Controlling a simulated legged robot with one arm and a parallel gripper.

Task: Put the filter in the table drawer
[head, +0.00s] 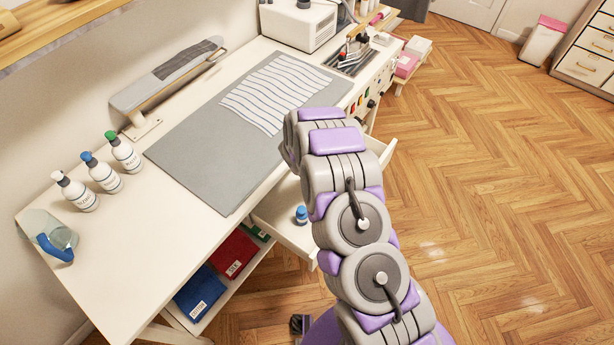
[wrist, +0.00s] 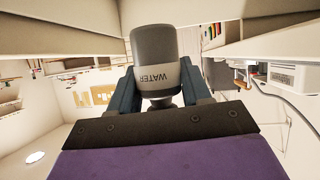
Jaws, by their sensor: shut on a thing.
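The filter (wrist: 155,50), a grey cylinder with a pale band reading "WATER" upside down, is between the two dark fingers of my gripper (wrist: 162,88) in the wrist view. The gripper is shut on it. In the head view my arm hides both gripper and filter. The white table drawer (head: 282,226) is pulled out under the table's front edge, and my arm covers its middle. A small blue-capped bottle (head: 301,215) is in its near part. Pale panels cross the top of the wrist view; I cannot tell whether they belong to the drawer.
The white table (head: 130,240) holds a grey mat (head: 205,160), several pump bottles (head: 102,174), a clear jug (head: 55,240) and a sleeve board (head: 165,85). Folded red cloth (head: 233,254) and blue cloth (head: 199,293) lie on a lower shelf. The wooden floor (head: 490,190) at right is clear.

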